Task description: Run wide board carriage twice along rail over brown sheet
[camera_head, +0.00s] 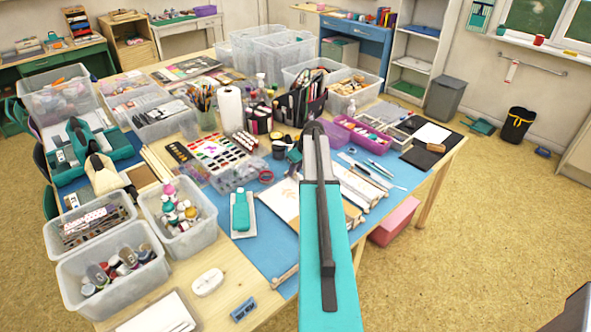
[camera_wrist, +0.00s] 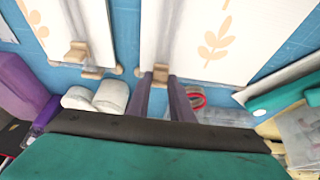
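In the wrist view a white sheet with tan leaf prints (camera_wrist: 225,35) lies on the blue mat. A long pale strip with a small wooden block (camera_wrist: 160,73) at its near end runs along that sheet's left side. My gripper (camera_wrist: 161,79) has its two purple-grey fingers apart, one on each side of this block; I cannot tell whether they touch it. A second pale strip with a similar block (camera_wrist: 77,52) lies farther left, beside another leaf-printed sheet (camera_wrist: 30,22). In the head view my arm hides the gripper; a leaf-printed sheet (camera_head: 281,202) shows left of it.
Pale strips (camera_head: 367,182) and pens lie right of my arm on the blue mat (camera_head: 270,255). A teal bottle on a tray (camera_head: 241,213), paint sets and clear bins (camera_head: 180,222) crowd the left. A purple crate (camera_head: 362,132) and dark sheets (camera_head: 420,157) are beyond.

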